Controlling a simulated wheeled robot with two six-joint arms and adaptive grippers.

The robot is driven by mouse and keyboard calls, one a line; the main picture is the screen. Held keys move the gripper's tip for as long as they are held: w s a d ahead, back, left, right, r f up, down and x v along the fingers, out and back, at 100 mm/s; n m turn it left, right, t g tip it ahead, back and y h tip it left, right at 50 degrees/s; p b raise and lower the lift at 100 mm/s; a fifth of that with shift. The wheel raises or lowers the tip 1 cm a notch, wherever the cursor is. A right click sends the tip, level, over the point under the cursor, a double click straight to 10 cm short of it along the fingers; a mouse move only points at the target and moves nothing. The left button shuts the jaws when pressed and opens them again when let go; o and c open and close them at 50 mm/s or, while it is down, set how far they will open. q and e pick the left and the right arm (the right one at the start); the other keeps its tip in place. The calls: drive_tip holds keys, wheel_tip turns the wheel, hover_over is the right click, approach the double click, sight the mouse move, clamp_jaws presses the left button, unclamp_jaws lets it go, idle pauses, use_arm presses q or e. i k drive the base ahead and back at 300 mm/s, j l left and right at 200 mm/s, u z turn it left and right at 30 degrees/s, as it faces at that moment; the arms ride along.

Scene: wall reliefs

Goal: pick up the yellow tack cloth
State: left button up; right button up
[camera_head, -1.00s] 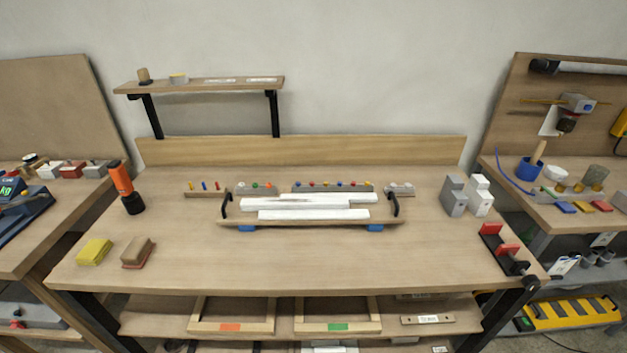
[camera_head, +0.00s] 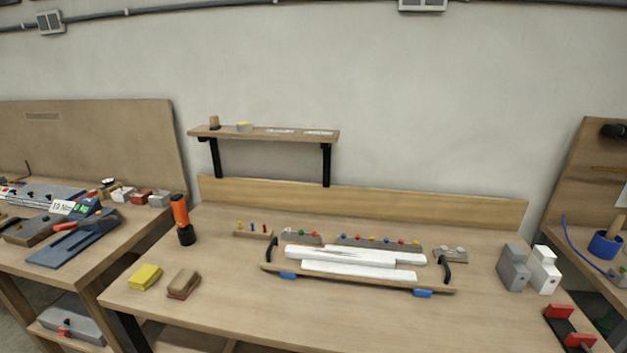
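The yellow tack cloth (camera_head: 145,277) lies folded near the front left corner of the main wooden workbench (camera_head: 230,325). A brown sanding block (camera_head: 183,284) with a reddish underside lies just to its right, a small gap apart. Nothing touches or covers the cloth. Neither of my grippers shows in the head view.
An orange and black tool (camera_head: 182,220) stands upright behind the cloth. A tray (camera_head: 440,289) with white strips sits mid-bench. Grey and white blocks (camera_head: 513,268) and a red clamp (camera_head: 568,329) are at the right. A side bench (camera_head: 95,262) adjoins at the left.

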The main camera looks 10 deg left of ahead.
sight(143, 278)
drive_tip(key=u, duration=1.55)
